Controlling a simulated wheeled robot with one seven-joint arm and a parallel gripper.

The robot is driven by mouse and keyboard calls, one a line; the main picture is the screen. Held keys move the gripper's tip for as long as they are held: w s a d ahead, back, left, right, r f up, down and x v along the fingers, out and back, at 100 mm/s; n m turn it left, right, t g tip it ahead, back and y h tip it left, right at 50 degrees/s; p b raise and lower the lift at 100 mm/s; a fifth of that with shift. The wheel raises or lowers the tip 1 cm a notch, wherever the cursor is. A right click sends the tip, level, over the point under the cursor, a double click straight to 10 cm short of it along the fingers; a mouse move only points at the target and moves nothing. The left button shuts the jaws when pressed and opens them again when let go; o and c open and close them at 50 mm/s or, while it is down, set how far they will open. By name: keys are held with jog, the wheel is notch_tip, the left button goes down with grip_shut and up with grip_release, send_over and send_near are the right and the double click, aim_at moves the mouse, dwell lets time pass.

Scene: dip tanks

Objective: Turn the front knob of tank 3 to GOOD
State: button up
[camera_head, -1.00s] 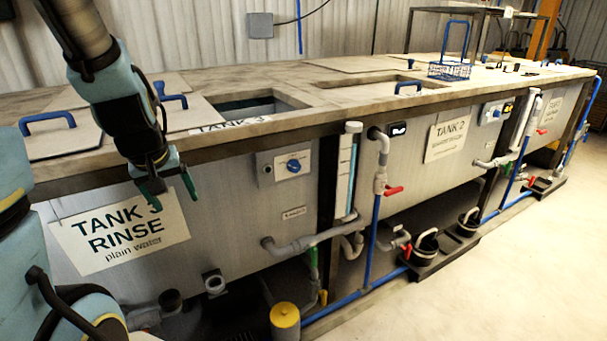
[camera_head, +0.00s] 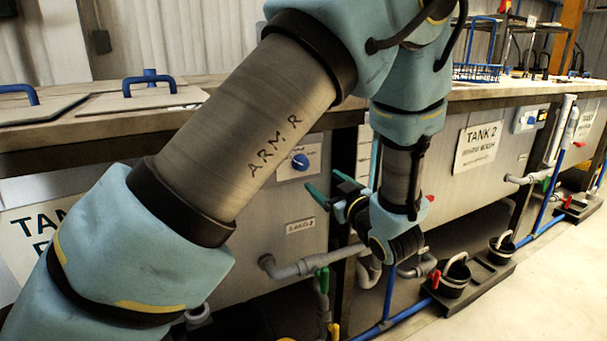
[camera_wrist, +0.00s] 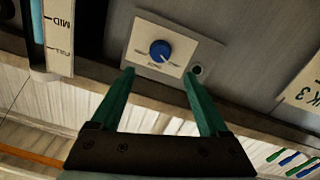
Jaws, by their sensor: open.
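Tank 3's front knob (camera_head: 300,162) is a blue dial on a pale plate on the grey tank front. In the wrist view the knob (camera_wrist: 160,50) lies beyond the fingertips, between their lines, with small print around it too fine to read. My gripper (camera_head: 327,190) has green fingers, open and empty, just right of the knob in the head view. In the wrist view my gripper (camera_wrist: 157,75) shows upside down relative to the room, its fingers apart and not touching the knob. The tank 3 sign (camera_head: 35,225) is mostly hidden behind my arm.
A pale pipe (camera_head: 310,263) runs out low from the tank front. A round socket (camera_wrist: 197,70) sits next to the plate. Tank 2's sign (camera_head: 478,147) is to the right. The floor at right is clear.

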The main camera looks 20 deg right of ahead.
jog(key=w+p, duration=0.1)
jog(key=w, duration=0.9)
jog(key=shift+w+a+p, duration=0.25)
jog(key=shift+a+p, duration=0.05)
jog(key=shift+a, duration=0.05)
jog(key=shift+r, duration=0.1)
grip_shut()
